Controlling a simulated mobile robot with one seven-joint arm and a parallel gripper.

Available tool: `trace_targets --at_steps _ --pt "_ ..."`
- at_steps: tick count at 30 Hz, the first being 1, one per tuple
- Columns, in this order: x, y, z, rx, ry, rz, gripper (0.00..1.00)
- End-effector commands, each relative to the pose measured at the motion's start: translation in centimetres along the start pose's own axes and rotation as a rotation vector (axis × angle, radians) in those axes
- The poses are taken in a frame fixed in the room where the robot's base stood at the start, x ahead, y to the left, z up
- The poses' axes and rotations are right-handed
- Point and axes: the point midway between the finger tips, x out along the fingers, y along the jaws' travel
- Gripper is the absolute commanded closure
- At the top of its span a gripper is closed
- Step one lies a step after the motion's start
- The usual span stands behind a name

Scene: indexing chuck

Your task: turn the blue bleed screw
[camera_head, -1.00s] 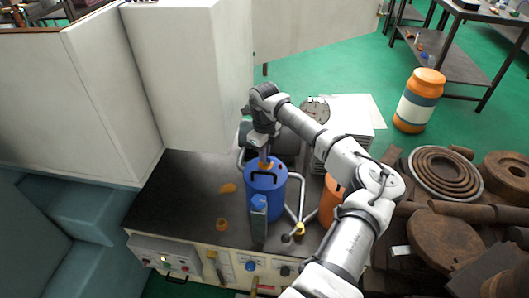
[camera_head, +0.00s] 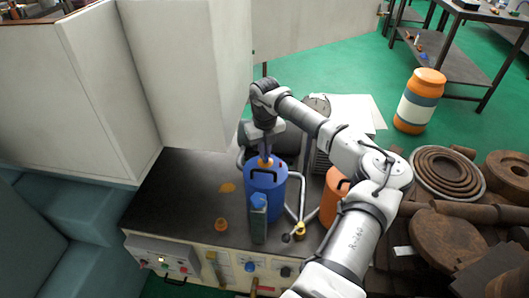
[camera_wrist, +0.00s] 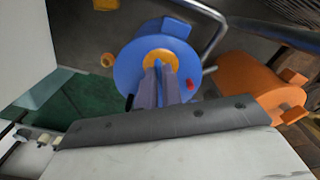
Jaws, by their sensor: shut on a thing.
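A blue drum (camera_head: 266,181) with an orange cap (camera_head: 265,162) on top stands on the dark bench. My gripper (camera_head: 265,158) points down at the drum's top, its fingers close together at the orange cap. In the wrist view the fingertips (camera_wrist: 158,68) lie within the outline of the orange cap (camera_wrist: 150,57), with the blue drum (camera_wrist: 128,70) around it; they look shut on the cap, though the contact is partly hidden. A small blue knob (camera_head: 250,266) sits on the bench's front panel, apart from my gripper. I cannot tell which blue part is the bleed screw.
A grey-green bottle with a blue cap (camera_head: 258,218) stands close in front of the drum. An orange canister (camera_head: 331,200) and bent metal tubes (camera_head: 298,205) are to the right. A small orange piece (camera_head: 221,225) lies left. The bench's left part is clear.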

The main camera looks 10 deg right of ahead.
Motion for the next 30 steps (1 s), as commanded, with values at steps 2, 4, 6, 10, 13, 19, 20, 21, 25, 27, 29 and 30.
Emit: trace_targets --at_steps 2,4,6,10,13,19,20,21,25,27,29,30 --pt "0.1 -0.1 -0.01 0.071 0.0 -0.003 1.0" --pt "0.13 -0.1 -0.03 0.137 0.001 -0.002 1.0" --pt "0.12 -0.14 -0.02 0.204 0.0 -0.002 1.0" --pt "0.1 -0.17 -0.02 0.326 -0.001 -0.001 1.0" --pt "0.1 -0.23 -0.05 0.416 0.0 -0.002 1.0" --pt "0.08 -0.27 -0.08 0.572 0.0 -0.001 1.0" --pt "0.07 -0.29 -0.08 0.593 -0.001 -0.001 1.0" --pt "0.05 -0.29 -0.08 0.618 -0.001 -0.001 1.0" --pt "0.01 -0.3 -0.09 0.686 -0.001 0.0 1.0" --pt "0.01 -0.3 -0.1 0.714 -0.001 0.0 1.0" --pt "0.01 -0.31 -0.1 0.732 -0.001 0.0 1.0" --pt "0.0 -0.31 -0.11 0.743 -0.001 0.0 1.0"
